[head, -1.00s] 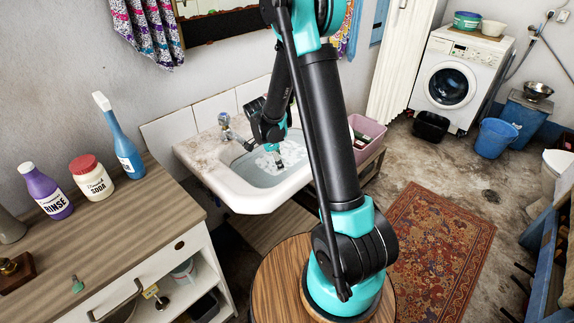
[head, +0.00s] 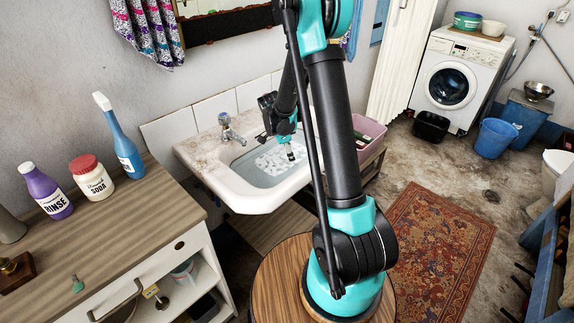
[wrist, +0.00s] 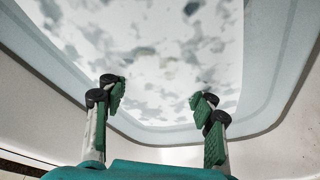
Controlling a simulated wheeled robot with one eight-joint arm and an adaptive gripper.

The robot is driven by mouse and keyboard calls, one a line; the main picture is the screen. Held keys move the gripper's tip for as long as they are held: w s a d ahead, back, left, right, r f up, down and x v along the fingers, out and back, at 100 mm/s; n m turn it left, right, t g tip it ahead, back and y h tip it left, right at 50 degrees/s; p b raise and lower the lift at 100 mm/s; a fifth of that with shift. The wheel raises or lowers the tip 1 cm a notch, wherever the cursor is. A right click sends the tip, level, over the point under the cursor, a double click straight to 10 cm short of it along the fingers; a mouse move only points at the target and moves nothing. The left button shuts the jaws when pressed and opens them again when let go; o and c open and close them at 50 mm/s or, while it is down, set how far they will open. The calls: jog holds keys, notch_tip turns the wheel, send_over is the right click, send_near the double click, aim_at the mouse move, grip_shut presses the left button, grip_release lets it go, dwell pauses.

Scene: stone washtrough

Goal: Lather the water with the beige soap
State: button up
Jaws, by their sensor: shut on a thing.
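The stone washtrough (head: 252,202) stands against the wall and holds water with white foam patches (head: 268,165). The foam fills most of the water in the wrist view (wrist: 150,50). My gripper (head: 290,153) is over the right part of the basin, low above the foamy water. In the wrist view its two green-padded fingers (wrist: 159,98) stand apart, shut on the beige soap. The soap itself cannot be made out against the pale foam. Whether it touches the water cannot be told.
A metal tap (head: 228,128) rises at the basin's back left. A pink tub (head: 368,132) stands just right of the trough, partly behind my arm. A counter with a purple rinse bottle (head: 50,195), a soda jar (head: 92,180) and a blue bottle (head: 120,140) is on the left.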

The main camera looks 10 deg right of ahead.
jog(key=shift+s+a, duration=0.9)
jog(key=shift+a, duration=0.3)
jog(key=shift+s+a, duration=0.9)
jog(key=shift+a, duration=0.3)
jog(key=shift+w+d, duration=0.9)
jog(key=shift+d, duration=0.3)
jog(key=shift+w+d, duration=0.9)
jog(key=shift+d, duration=0.3)
jog(key=shift+s+a, duration=0.9)
jog(key=shift+a, duration=0.3)
jog(key=shift+s+a, duration=0.9)
jog(key=shift+a, duration=0.3)
